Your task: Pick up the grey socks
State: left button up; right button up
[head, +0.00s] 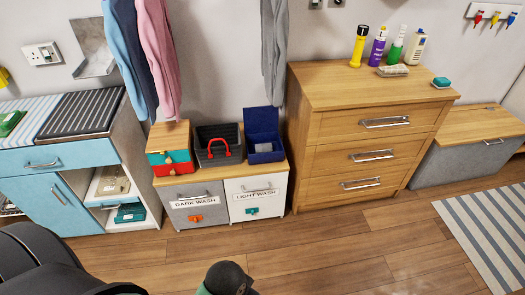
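I cannot clearly make out any grey socks in the head view. A small pale grey-beige item (392,71) lies on top of the wooden chest of drawers (365,125), in front of several bottles; I cannot tell what it is. A long grey garment (274,50) hangs on the wall to the left of the chest. Neither of my grippers is in view.
A low cabinet with DARK WASH (195,204) and LIGHT WASH (256,197) drawers holds a dark grey basket (207,155) and an open blue box (264,150). A blue cabinet (50,195) stands left. A striped rug (485,235) lies right. The middle floor is mostly clear.

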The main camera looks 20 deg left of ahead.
aim_at(266, 148)
jog(key=i+j, duration=0.35)
jog(key=j, duration=0.15)
jog(key=i+j+z, duration=0.1)
jog(key=i+j, duration=0.2)
jog(key=j, duration=0.15)
